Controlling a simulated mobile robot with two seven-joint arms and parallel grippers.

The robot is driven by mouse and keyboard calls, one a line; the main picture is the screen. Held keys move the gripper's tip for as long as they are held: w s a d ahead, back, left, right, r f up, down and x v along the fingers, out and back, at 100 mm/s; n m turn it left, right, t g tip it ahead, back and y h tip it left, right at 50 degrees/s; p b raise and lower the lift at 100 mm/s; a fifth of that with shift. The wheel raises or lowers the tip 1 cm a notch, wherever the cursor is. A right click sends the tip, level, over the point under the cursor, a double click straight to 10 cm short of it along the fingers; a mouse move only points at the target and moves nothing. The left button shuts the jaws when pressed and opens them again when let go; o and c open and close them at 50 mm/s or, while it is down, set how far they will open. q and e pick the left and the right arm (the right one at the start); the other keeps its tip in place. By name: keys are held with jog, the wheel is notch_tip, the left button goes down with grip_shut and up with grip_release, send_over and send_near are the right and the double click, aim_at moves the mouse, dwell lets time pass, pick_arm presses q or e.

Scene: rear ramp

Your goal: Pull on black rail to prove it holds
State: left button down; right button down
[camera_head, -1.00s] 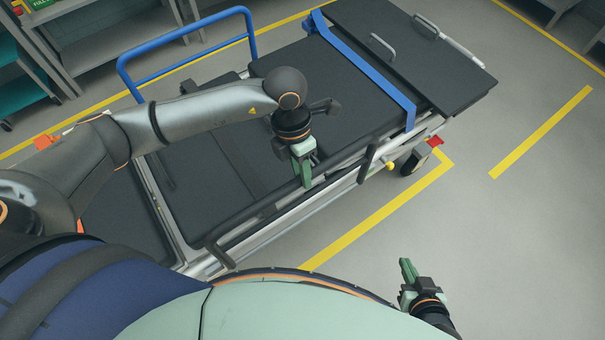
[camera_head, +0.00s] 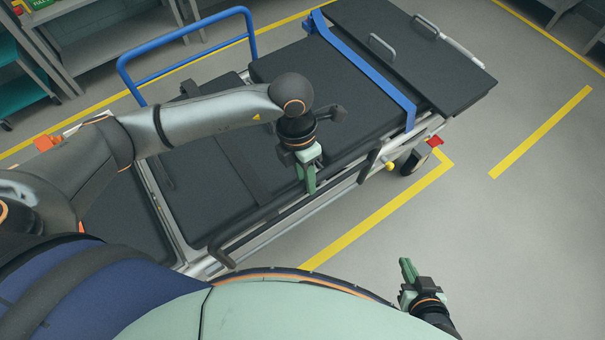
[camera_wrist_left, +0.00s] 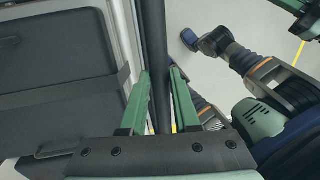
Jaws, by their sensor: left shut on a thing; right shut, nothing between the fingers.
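The black rail (camera_head: 369,164) runs along the near side of a stretcher (camera_head: 205,200) with a dark padded top. My left gripper (camera_head: 309,184), with green fingers, reaches down to the rail from above. In the left wrist view the rail (camera_wrist_left: 155,50) is a dark round bar passing between the two green fingers (camera_wrist_left: 160,100), which are shut on it. The fingers hide a short piece of the rail. My right gripper (camera_head: 408,271) is shut and empty, low over the floor at the right, well apart from the stretcher.
A blue rail (camera_head: 185,33) stands up on the stretcher's far side, and a blue strap (camera_head: 365,70) crosses its top. A wheel (camera_head: 415,161) shows at the near right corner. Shelves (camera_head: 100,30) stand at the back left. The floor (camera_head: 510,240) at the right is clear.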

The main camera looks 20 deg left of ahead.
pick_arm(q)
jog(key=shift+s+d, duration=0.3)
jog(key=shift+d, duration=0.1)
jog(key=shift+w+a+f, duration=0.1)
jog(key=shift+w+a, duration=0.1)
jog(key=shift+a, duration=0.1)
jog(key=shift+w+a+b, duration=0.3)
jog(key=shift+w+a, duration=0.05)
jog(key=shift+a, duration=0.05)
grip_release()
dwell(0.6)
notch_tip(320, 180, up, 9)
jog(key=w+a+p, duration=0.1)
jog(key=p, duration=0.3)
jog(key=shift+a, duration=0.25)
dwell(0.3)
